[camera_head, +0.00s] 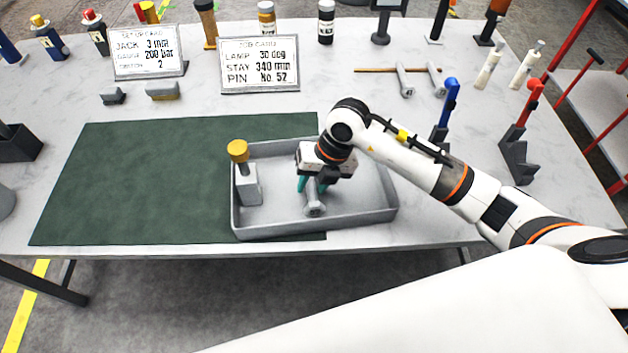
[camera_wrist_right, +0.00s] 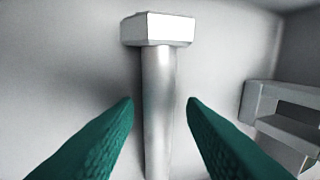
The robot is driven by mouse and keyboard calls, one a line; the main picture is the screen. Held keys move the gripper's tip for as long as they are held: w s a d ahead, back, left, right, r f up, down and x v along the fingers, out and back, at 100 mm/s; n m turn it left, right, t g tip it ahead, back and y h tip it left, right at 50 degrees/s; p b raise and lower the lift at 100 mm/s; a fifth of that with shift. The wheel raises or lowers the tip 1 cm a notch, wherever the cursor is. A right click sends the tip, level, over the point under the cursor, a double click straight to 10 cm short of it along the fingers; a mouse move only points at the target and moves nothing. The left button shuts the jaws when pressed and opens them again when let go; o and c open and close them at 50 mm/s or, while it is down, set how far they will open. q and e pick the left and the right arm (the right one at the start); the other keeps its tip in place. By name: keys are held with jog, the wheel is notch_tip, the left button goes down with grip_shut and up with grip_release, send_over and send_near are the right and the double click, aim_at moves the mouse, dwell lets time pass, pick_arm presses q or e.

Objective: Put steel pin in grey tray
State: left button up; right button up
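The steel pin (camera_head: 314,208), a bolt-like grey pin with a flat-sided head, lies inside the grey tray (camera_head: 350,222), its head toward the tray's near wall. In the right wrist view the pin (camera_wrist_right: 165,90) runs straight down between the teal fingers. My right gripper (camera_head: 311,187) is low in the tray, its fingers on both sides of the pin. My left gripper is out of view.
A grey block with a yellow knob (camera_head: 247,185) stands in the tray's left end. The tray partly covers a green mat (camera_head: 130,180). Two cards (camera_head: 260,65) and several tools stand behind. Blue (camera_head: 449,100) and red (camera_head: 529,105) handled clamps stand right of the tray.

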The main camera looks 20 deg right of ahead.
jog(key=shift+r, duration=0.25)
jog(key=b+v, duration=0.1)
jog(key=v, duration=1)
jog(key=shift+d+r+b, duration=0.15)
jog(key=shift+r+b, duration=0.2)
jog(key=shift+r, duration=0.05)
